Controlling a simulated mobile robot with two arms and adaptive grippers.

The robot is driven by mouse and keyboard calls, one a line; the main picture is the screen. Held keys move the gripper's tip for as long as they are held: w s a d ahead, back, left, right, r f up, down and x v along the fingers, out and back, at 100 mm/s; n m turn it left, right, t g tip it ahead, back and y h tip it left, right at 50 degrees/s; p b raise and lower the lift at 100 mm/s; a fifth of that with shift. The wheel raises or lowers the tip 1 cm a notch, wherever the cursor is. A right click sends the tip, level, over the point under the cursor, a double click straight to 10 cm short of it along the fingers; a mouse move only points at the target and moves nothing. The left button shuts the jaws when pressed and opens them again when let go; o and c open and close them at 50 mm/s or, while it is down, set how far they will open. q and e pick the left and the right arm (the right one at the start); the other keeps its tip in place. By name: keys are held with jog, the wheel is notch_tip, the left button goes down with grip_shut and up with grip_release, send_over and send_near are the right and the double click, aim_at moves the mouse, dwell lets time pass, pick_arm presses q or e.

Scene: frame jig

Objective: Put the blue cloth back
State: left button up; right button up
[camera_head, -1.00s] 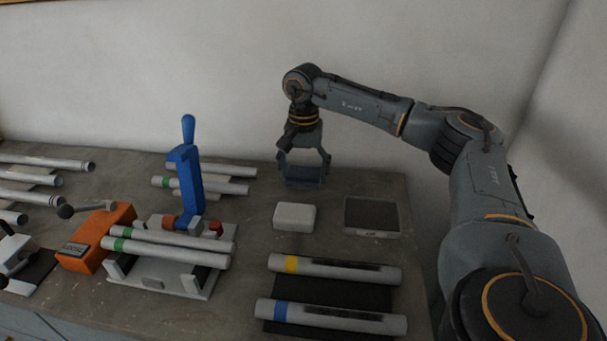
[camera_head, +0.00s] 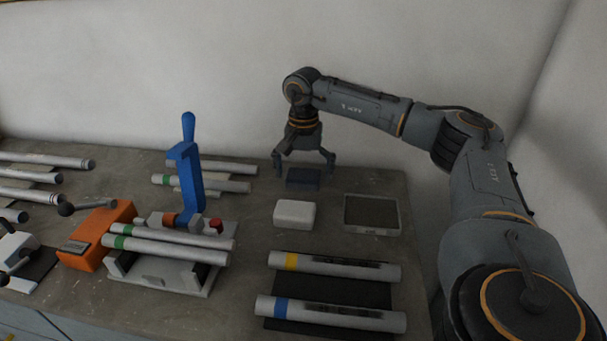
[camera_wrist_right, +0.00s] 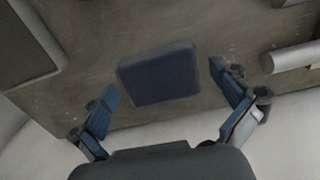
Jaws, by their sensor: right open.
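The blue cloth (camera_head: 303,179) is a dark blue folded block lying on the table near the back, behind the white block. It also shows in the right wrist view (camera_wrist_right: 160,76), between and beyond the open fingers. My right gripper (camera_head: 304,168) is just above and behind the cloth, pointing down. Its fingers are spread wide, one to each side of the cloth, and in the wrist view (camera_wrist_right: 170,105) they stand clear of it. My left gripper does not show.
A white block (camera_head: 295,215) and a dark tray (camera_head: 371,214) are in front of the cloth. Marked tubes (camera_head: 335,268) lie on a black mat in front. A jig with a blue lever (camera_head: 188,185) and an orange block (camera_head: 95,237) stand left. The wall rises close behind.

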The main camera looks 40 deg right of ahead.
aim_at(303, 174)
notch_tip(303, 174, up, 12)
jog(key=shift+r+b, duration=0.15)
jog(key=shift+b, duration=0.15)
dwell(0.5)
